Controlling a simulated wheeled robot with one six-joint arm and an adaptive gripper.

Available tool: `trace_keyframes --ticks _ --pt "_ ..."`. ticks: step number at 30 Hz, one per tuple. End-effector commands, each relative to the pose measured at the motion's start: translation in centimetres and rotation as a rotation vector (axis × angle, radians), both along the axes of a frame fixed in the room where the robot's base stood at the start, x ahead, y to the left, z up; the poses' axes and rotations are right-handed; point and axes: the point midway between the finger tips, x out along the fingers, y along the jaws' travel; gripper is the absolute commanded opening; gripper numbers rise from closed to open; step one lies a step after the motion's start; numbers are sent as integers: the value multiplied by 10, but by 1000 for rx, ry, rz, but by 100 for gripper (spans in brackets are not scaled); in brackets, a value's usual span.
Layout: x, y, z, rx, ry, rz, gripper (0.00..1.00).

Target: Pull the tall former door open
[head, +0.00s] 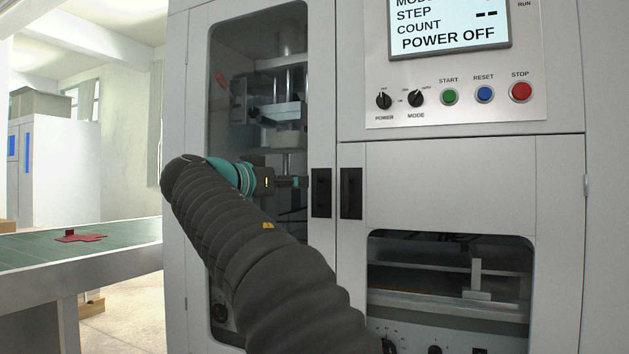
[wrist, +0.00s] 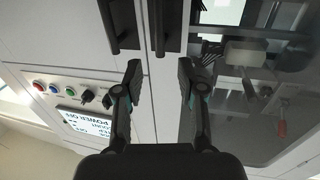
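The tall former door (head: 322,100) is a pale grey panel with a long dark window, at the left of the cabinet; it looks closed. Its black upright handle (head: 321,193) sits at the door's right edge. In the wrist view this handle (wrist: 166,25) is at the top, beyond the fingertips and between their lines. My gripper (head: 298,183) is in front of the door, just left of the handle in the head view, partly hidden by my arm. In the wrist view my gripper (wrist: 160,82) is open with nothing between its fingers.
A second black handle (head: 351,193) on the neighbouring panel stands close beside the door handle. A control panel (head: 455,95) with a screen reading POWER OFF is at upper right. A green-topped conveyor table (head: 120,238) with a red flat piece (head: 80,236) stands at left.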

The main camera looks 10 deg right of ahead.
Motion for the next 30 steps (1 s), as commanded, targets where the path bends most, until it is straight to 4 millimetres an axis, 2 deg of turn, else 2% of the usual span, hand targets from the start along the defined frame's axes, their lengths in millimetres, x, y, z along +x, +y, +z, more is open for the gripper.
trace_keyframes --ticks 6,12,18,26,27,30 --pt "28 -32 1 -1 1 -3 39" --pt "45 -52 1 -1 1 -1 39" --pt "53 -60 0 -1 1 1 39" --pt "54 -61 0 -1 1 2 39" --pt "54 -61 0 -1 1 1 37" --pt "54 -61 0 -1 1 1 12"
